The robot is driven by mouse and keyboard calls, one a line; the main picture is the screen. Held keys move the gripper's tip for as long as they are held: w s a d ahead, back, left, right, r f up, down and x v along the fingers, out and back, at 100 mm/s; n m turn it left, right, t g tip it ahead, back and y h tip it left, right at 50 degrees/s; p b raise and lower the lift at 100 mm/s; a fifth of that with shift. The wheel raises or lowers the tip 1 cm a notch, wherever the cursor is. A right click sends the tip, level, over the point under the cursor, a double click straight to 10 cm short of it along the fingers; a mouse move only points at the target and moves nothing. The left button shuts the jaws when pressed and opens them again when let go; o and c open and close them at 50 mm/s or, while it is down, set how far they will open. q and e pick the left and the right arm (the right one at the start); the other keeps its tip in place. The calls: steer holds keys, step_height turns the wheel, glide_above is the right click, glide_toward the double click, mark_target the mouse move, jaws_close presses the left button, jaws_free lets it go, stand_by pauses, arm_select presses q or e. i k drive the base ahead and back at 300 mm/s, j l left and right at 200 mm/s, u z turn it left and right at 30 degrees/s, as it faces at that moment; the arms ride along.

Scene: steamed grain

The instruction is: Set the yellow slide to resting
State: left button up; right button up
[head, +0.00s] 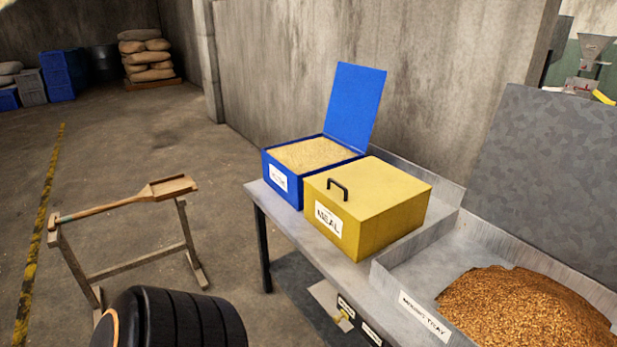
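A small yellow piece (343,322), which looks like the slide, shows low under the front edge of the grey metal table (285,212). It sits beside a pale flat plate (326,299) and between two small white labels, an upper one (346,307) and a lower one (371,334). The label print is too small to read, so I cannot tell which setting the slide is at. Neither of my grippers is in view.
On the table stand an open blue box (282,185) of pale grain and a closed yellow box (385,225) marked MEAL. A tray (412,296) holds brown grain (520,310) at right. A wooden shovel (168,187) rests on a trestle (130,268) at left.

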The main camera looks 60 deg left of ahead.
mark_target(337, 319)
steer(key=u, duration=1.5)
